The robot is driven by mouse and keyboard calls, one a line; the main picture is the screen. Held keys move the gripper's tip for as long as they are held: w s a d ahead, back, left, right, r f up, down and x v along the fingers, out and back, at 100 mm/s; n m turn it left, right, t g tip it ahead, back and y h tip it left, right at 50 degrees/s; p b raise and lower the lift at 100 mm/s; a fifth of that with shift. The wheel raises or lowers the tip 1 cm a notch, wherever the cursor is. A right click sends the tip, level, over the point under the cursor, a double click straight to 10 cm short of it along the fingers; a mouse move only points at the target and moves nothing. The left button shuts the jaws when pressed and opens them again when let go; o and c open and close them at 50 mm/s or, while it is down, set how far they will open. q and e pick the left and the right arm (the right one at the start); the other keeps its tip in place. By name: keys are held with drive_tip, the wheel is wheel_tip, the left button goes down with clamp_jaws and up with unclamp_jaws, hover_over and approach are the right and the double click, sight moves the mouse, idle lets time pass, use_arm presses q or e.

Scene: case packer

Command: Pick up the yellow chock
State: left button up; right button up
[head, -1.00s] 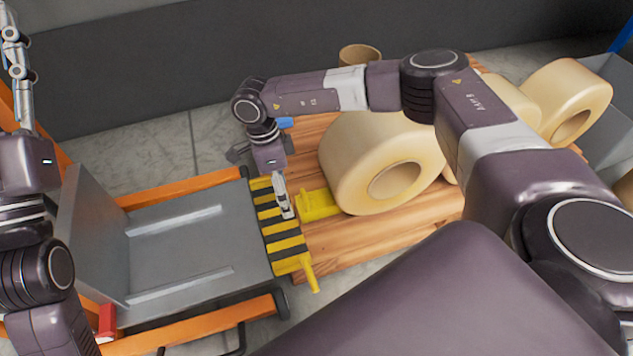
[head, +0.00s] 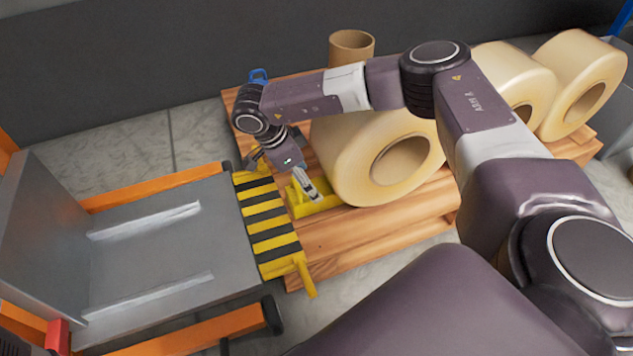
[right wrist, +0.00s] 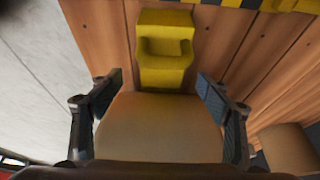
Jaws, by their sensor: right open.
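The yellow chock (head: 304,209) lies on the wooden pallet (head: 385,222), against the left side of the nearest large tan roll (head: 345,150). My right gripper (head: 310,190) is over the chock in the head view and partly covers it. In the right wrist view, the chock (right wrist: 165,65) shows at the top centre, with the roll (right wrist: 160,128) below it in the picture. The right gripper's fingers (right wrist: 160,78) are apart with nothing between them, one to each side of the chock's lower end. My left gripper is not in view.
A yellow-and-black striped plate (head: 268,222) with a yellow lever (head: 306,275) lies between the pallet and a grey platform with orange rails (head: 160,245). More rolls (head: 585,85) stand at the right. A brown tube (head: 352,48) and a blue item (head: 258,76) are behind.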

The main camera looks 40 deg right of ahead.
sight(323, 187)
drive_tip(key=b+x, duration=0.4)
drive_tip(key=x, duration=0.1)
drive_tip(key=shift+w+b, duration=0.15)
drive_tip(key=shift+b, duration=0.2)
drive_tip(key=shift+d, duration=0.1)
drive_tip(key=c, duration=1.7)
drive_tip(key=shift+r+p, duration=0.1)
drive_tip(key=shift+p, duration=0.2)
drive_tip(key=shift+c, duration=0.2)
